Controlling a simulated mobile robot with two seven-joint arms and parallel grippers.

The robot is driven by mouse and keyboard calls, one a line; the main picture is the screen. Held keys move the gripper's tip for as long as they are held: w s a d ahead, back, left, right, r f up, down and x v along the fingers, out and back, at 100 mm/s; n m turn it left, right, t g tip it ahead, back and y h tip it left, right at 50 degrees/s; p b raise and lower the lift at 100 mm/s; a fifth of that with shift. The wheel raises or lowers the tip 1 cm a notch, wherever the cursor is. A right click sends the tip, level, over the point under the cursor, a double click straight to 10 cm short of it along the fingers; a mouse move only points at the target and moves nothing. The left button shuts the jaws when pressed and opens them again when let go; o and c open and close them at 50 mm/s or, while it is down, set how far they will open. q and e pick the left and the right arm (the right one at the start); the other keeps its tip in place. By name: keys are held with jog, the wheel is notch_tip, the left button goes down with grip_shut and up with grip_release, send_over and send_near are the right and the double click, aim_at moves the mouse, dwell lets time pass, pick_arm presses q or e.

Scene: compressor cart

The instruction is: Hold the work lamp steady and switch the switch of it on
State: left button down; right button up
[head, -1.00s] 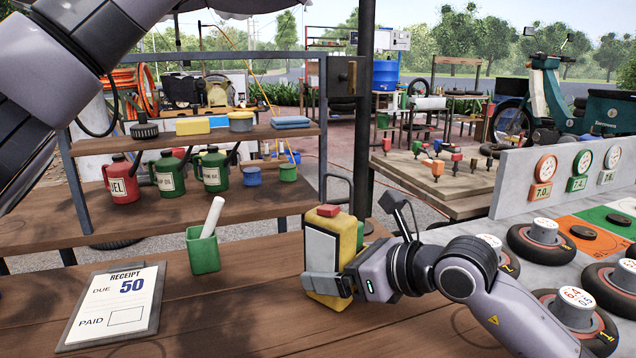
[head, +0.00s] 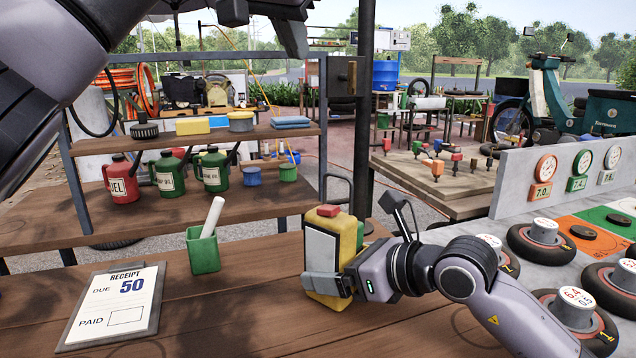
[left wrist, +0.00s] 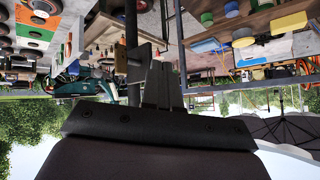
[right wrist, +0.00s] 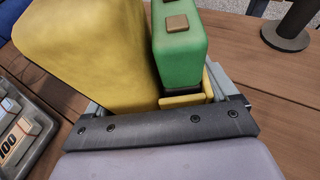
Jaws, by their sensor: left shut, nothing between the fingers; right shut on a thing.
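The work lamp (head: 322,262) is a yellow case with a pale front panel and a red block (head: 329,210) on top. It stands upright on the wooden bench. My right gripper (head: 325,286) is shut on its lower part from the right. In the right wrist view, the yellow case (right wrist: 85,50) fills the left, beside a green block (right wrist: 180,35) with brown buttons. My left gripper (head: 292,38) is high at the top edge of the head view, well above and behind the lamp in the picture. The left wrist view shows its fingers (left wrist: 162,85) together and empty.
A green cup (head: 203,250) with a white stick and a receipt board (head: 112,305) lie left of the lamp. A dark post (head: 362,130) rises behind it. Tyres with gauges (head: 575,310) crowd the right. The bench front is clear.

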pick_arm(q)
jog(key=s+f+m+g, duration=0.1)
jog(key=s+f+g, duration=0.3)
jog(key=s, duration=0.5)
jog(key=g, duration=0.2)
jog(key=shift+s+d+f+g, duration=0.25)
jog(key=shift+s+d+g, duration=0.05)
jog(key=shift+s+d, duration=0.1)
send_over(324, 206)
jog(key=a, duration=0.1)
jog(key=f, duration=1.1)
jog(key=shift+s+a+f, duration=0.1)
jog(key=shift+s+f, duration=0.1)
jog(key=shift+f, duration=0.05)
jog(key=shift+s+d+f, duration=0.1)
jog(key=shift+d+f, duration=0.1)
jog(key=shift+f, duration=0.8)
jog(key=shift+f, duration=0.1)
